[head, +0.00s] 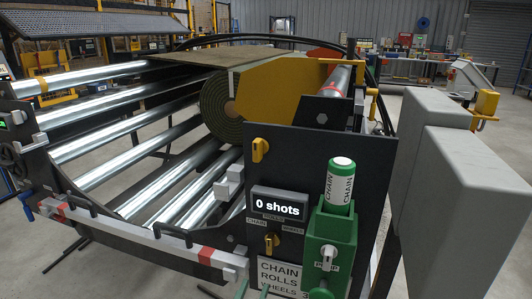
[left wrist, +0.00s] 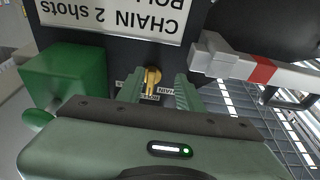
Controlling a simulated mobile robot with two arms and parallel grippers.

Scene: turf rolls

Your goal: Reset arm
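My left gripper (head: 254,290) shows only as green fingertips at the bottom edge of the head view. In the left wrist view the gripper (left wrist: 158,84) is open, its two green fingers apart. A yellow selector knob (left wrist: 152,80) appears between the fingers with gaps at both sides; nothing is gripped. In the head view this knob (head: 271,243) sits on the dark panel (head: 300,160) between the CHAIN and WHEELS labels, above the fingertips. My right gripper is in neither view.
The panel carries a "0 shots" display (head: 279,205), a green pump box (head: 328,240) with a bottle (head: 340,185) on top, and a printed sign (head: 281,275). A white-and-red bar (head: 140,235) runs left of the panel. Metal rollers (head: 130,125) and a turf roll (head: 222,108) lie behind.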

